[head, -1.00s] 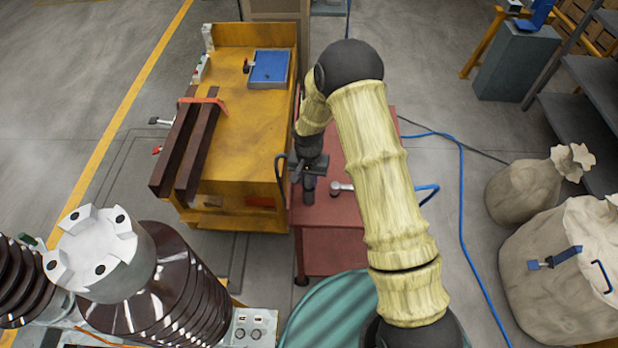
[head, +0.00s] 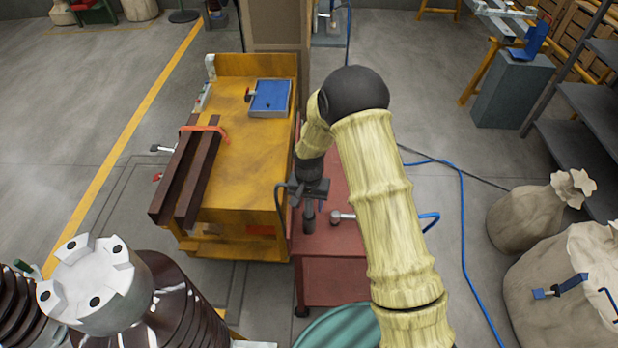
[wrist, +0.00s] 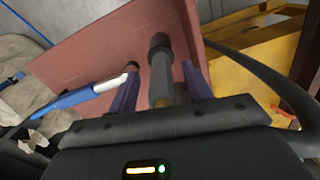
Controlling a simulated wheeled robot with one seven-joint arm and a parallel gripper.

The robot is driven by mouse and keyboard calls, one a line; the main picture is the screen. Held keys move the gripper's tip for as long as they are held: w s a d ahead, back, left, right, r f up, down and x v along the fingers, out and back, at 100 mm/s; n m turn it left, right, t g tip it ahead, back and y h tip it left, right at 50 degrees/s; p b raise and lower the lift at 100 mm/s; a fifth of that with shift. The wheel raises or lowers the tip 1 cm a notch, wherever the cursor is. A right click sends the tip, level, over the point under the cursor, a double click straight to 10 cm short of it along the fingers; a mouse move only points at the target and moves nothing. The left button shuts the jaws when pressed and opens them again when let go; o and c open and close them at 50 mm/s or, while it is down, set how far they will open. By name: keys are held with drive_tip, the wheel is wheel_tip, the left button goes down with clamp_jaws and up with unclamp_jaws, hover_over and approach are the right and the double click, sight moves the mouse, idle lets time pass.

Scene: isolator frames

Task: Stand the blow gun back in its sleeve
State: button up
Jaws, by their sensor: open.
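The blow gun (wrist: 78,93) lies on the red bench top, with a blue body, a pale metal tube and a dark tip. In the head view its metal end (head: 343,216) shows left of my arm and a blue part (head: 430,218) shows right of it; my arm hides the middle. A dark grey cylinder (wrist: 161,75) with a thicker black end, possibly the sleeve, shows between my fingers in the wrist view. My gripper (wrist: 160,90) is open above the bench; I cannot tell whether its fingers touch the cylinder. The blow gun lies outside the fingers.
A blue hose (head: 465,250) runs over the floor at right, near sacks (head: 525,217). Large brown insulators (head: 180,305) stand front left.

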wheel_tip(320, 180, up, 15)
drive_tip(key=b, duration=0.2)
drive_tip(key=shift+b, duration=0.35)
drive_tip(key=shift+s, duration=0.1)
idle(0.4)
drive_tip(key=s+d+r+n+t, duration=0.2)
drive_tip(key=s+d+r, duration=0.1)
drive_tip(key=s+d, duration=1.2)
drive_tip(key=s, duration=0.3)
drive_tip(key=shift+d+t, duration=0.25)
drive_tip(key=shift+t, duration=0.05)
drive_tip(key=shift+s+r, duration=0.1)
idle(1.2)
